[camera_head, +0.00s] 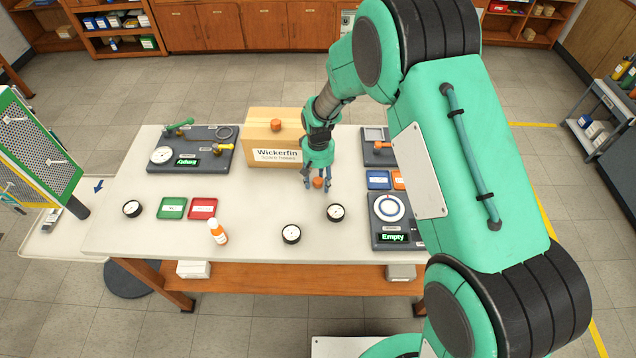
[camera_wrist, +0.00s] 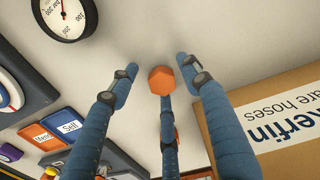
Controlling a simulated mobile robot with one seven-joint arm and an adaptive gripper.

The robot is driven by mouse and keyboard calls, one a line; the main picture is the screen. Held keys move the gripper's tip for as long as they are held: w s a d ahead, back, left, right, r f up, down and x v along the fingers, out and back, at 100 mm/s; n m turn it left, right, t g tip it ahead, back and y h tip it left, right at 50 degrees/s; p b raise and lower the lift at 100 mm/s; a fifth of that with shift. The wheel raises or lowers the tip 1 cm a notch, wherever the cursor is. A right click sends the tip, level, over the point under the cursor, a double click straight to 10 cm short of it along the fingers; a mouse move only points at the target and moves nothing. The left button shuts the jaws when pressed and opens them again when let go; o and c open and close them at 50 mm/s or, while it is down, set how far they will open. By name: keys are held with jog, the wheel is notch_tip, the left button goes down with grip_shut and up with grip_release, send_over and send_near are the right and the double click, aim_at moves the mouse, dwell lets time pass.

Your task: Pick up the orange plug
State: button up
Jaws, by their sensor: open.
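An orange plug (camera_head: 318,183) stands on the white bench top, just right of the cardboard box. My gripper (camera_head: 317,180) is open and points down over it, with its fingers spread around it. In the wrist view the plug shows as an orange hexagonal top (camera_wrist: 161,80) between my blue fingers (camera_wrist: 158,84), with gaps to the two side fingers. The third finger lies close below it in the picture; I cannot tell whether they touch. A second orange piece (camera_head: 275,125) sits on top of the box.
The box (camera_head: 262,157), labelled "Wickerfin", stands close left of my gripper. A dial gauge (camera_head: 335,212) lies in front, and another (camera_head: 291,234) nearer. A dark station (camera_head: 390,240) reading "Empty" and blue and orange trays lie right.

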aim_at(319, 182)
jog(key=shift+c, duration=0.2)
jog(key=c, duration=1)
jog(key=shift+r, duration=0.1)
jog(key=shift+r, duration=0.55)
jog(key=shift+s+d+r+p, duration=0.1)
jog(key=shift+s+r+p, duration=0.1)
jog(key=shift+r, duration=0.4)
jog(key=shift+s+d+r+p, duration=0.1)
jog(key=shift+s+r+p, duration=0.05)
jog(key=shift+r, duration=0.45)
jog(key=s+d, duration=0.1)
jog(key=s, duration=0.3)
jog(key=s+d+r, duration=0.1)
jog(key=s+d, duration=0.1)
jog(key=s, duration=0.3)
jog(key=s+d+p, duration=0.1)
jog(key=s, duration=0.4)
jog(key=shift+s+d+r, duration=0.15)
jog(key=shift+s+d, duration=0.1)
jog(key=shift+d, duration=0.05)
